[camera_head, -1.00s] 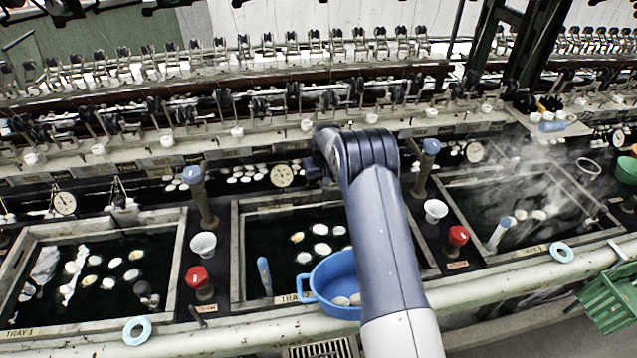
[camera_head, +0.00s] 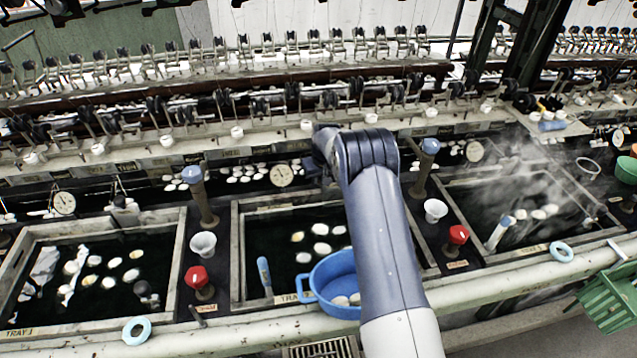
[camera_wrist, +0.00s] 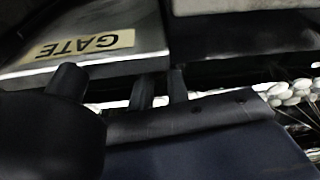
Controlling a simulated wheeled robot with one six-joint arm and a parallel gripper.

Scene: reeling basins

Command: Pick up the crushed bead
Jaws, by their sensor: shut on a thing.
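My gripper (camera_wrist: 159,86) shows in the wrist view as dark, close-set finger ends near the middle. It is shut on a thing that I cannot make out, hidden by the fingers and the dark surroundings. In the head view my arm's forearm covers the gripper, beside the middle tray (camera_head: 237,255). I cannot identify the crushed bead in either view.
A blue basin (camera_head: 325,295) holds pale cocoons beside my forearm. Red knobs (camera_head: 197,278) and white cups (camera_head: 203,245) stand between trays.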

